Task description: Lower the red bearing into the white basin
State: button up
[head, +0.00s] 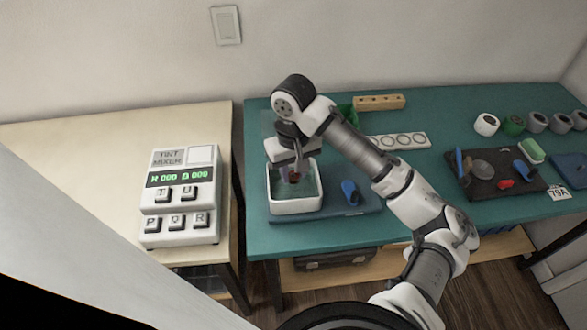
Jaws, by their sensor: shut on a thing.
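The white basin (297,206) stands on a dark blue mat at the left end of the teal table. It has a greenish inside. My gripper (293,173) points down over the basin, its fingers within the outline of the rim. It is shut on the red bearing (294,177), a small dark red spot between the fingertips. The bearing is mostly hidden by the fingers. I cannot tell whether it touches the basin's contents or hangs above them.
A blue object (350,191) stands on the mat right of the basin. A green container (346,112) and a wooden block (380,102) are behind my arm. A dark tray (490,185) with tools lies right. A tint mixer (182,195) stands on the left table.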

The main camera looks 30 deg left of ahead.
aim_at(294, 175)
jog(key=shift+f+b, duration=1.4)
jog(key=shift+f, duration=1)
dwell(0.8)
jog(key=o, duration=1)
jog(key=shift+r, duration=0.1)
notch_tip(294, 175, up, 14)
jog(key=shift+f+p, duration=0.2)
jog(key=shift+p, duration=0.1)
